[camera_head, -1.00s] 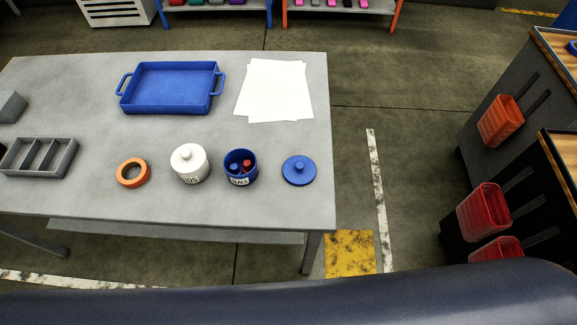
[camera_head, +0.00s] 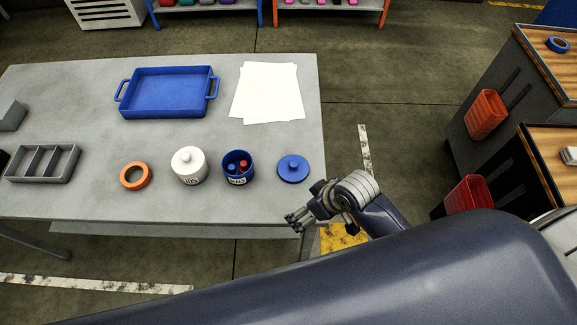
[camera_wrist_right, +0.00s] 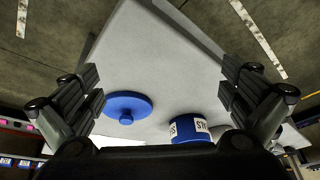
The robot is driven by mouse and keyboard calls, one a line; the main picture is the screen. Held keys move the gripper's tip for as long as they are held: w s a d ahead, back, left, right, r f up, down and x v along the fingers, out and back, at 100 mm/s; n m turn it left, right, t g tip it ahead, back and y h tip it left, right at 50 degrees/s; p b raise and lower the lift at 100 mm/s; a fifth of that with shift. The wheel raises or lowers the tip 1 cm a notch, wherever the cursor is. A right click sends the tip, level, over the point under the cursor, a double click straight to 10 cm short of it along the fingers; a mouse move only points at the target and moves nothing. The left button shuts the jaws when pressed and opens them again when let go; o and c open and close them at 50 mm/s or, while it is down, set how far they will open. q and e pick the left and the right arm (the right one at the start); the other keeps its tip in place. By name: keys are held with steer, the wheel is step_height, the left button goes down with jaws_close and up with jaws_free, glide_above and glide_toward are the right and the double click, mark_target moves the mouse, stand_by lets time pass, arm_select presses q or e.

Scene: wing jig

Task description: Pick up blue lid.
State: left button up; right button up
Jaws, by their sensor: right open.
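The blue lid (camera_head: 293,168), a round disc with a knob, lies flat near the table's right edge, knob up. It also shows in the right wrist view (camera_wrist_right: 127,107), beside the left finger and apart from it. My right gripper (camera_head: 294,222) is open and empty at the table's front right edge, nearer the front than the lid. In the right wrist view its two fingers (camera_wrist_right: 160,92) are spread wide. The blue open jar (camera_head: 237,168) stands left of the lid with small red and blue pieces inside. My left gripper is not in view.
The grey table (camera_head: 60,100) also holds a white lidded jar (camera_head: 190,167), an orange ring (camera_head: 135,176), a blue tray (camera_head: 168,92), white paper sheets (camera_head: 268,93) and a grey divided box (camera_head: 43,164). The table is clear between the lid and its right edge.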

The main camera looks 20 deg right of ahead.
steer(key=w+r+n, duration=0.1)
steer(key=w, duration=0.1)
steer(key=w+r+n, duration=0.1)
steer(key=w, duration=0.1)
steer(key=w+r, duration=0.1)
steer(key=w, duration=0.1)
steer(key=shift+a+n+y, duration=0.4)
steer(key=n+g, duration=0.1)
steer(key=n, duration=0.1)
glide_toward(294, 163)
steer(key=x, duration=0.2)
steer(key=p+x, duration=0.1)
steer(key=x, duration=0.2)
steer(key=shift+s+d+p, duration=0.1)
steer(key=shift+s+p, duration=0.1)
steer(key=shift+p, duration=0.1)
steer(key=shift+w+a+f+p, duration=0.15)
steer(key=shift+a+f+p, duration=0.15)
steer(key=shift+f, duration=0.15)
steer(key=x, duration=0.3)
steer(key=shift+w+p, duration=0.15)
steer(key=shift+p, duration=0.25)
steer(key=shift+w+a+f, duration=0.1)
steer(key=shift+a+f, duration=0.1)
steer(key=shift+f, duration=0.35)
steer(key=c, duration=1)
